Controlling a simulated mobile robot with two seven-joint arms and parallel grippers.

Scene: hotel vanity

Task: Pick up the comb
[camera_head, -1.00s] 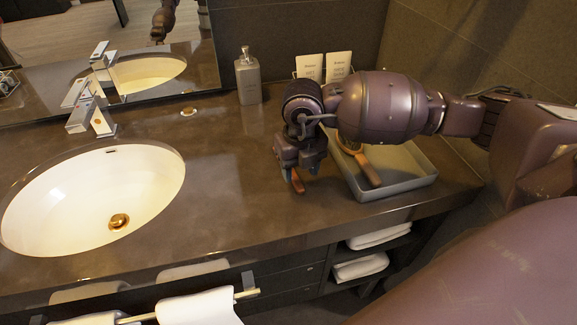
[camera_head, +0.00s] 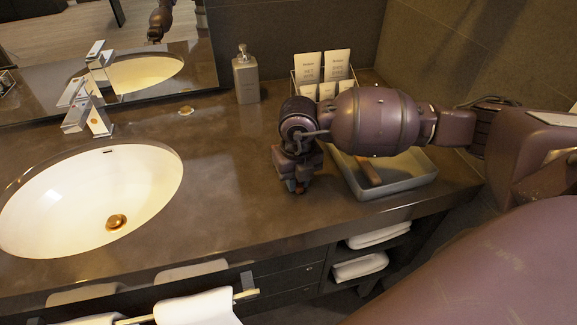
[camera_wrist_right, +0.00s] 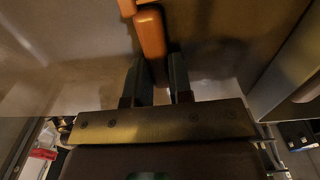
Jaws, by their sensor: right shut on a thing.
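The comb (camera_wrist_right: 151,34), a narrow orange-brown piece, shows in the right wrist view running from the top edge down between the two dark fingers. My right gripper (camera_wrist_right: 158,66) is shut on its near end. In the head view my right gripper (camera_head: 298,186) points down at the counter just left of the grey tray, and it hides most of the comb. I cannot tell whether the comb is touching the counter. My left gripper is not in view.
The grey tray (camera_head: 398,186) holds a brown-handled item (camera_head: 369,172), partly hidden under my right arm. A soap bottle (camera_head: 246,78) and a card holder (camera_head: 323,72) stand behind. The sink (camera_head: 92,200) is at left, with clear counter between it and my gripper.

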